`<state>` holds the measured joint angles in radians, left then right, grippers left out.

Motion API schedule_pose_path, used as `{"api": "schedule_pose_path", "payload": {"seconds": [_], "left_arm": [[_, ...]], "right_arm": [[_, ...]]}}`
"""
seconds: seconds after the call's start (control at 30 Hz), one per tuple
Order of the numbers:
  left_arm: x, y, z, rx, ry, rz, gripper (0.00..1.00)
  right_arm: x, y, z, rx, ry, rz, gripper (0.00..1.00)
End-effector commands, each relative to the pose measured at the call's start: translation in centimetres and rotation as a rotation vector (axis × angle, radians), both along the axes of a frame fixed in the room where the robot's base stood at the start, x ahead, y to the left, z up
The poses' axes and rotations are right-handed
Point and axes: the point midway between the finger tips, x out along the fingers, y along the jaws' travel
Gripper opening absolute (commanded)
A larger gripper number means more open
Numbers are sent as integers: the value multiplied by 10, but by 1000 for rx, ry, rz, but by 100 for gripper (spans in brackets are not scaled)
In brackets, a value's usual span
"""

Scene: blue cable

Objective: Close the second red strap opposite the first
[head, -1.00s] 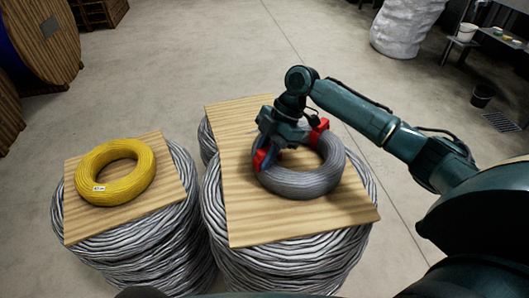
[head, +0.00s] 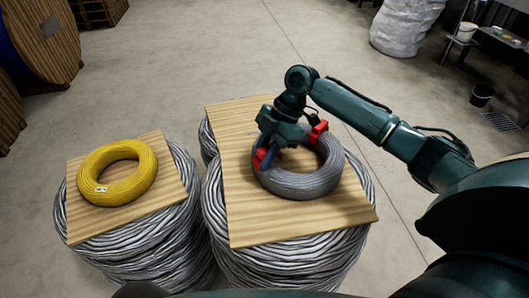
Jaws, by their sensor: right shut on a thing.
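A grey cable coil (head: 310,183) lies flat on a wooden board (head: 240,218) on top of a large bundle of grey cable. One red strap (head: 318,130) sits on the coil's far right side. The second red strap (head: 262,158) is on the near left side, roughly across the ring from the first. My right gripper (head: 266,155) reaches down over the coil's left side and is shut on the second red strap; its fingers partly hide it. I cannot tell whether the strap's ends meet. My left gripper is not in view.
A yellow cable coil (head: 118,173) with a small label lies on another board (head: 85,222) to the left. A narrow gap separates the two cable bundles. A wooden cable reel (head: 40,45) stands at the far left.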

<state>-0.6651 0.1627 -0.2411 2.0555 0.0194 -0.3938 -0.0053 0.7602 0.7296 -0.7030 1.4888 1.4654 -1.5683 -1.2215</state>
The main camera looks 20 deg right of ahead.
Motion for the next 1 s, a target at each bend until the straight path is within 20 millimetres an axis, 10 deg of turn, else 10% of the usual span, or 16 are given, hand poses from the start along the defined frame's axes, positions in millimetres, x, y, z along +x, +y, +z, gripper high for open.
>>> {"api": "schedule_pose_path", "payload": {"seconds": [1.0], "left_arm": [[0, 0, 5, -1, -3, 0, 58]], "right_arm": [[0, 0, -6, 0, 1, 0, 1]]}}
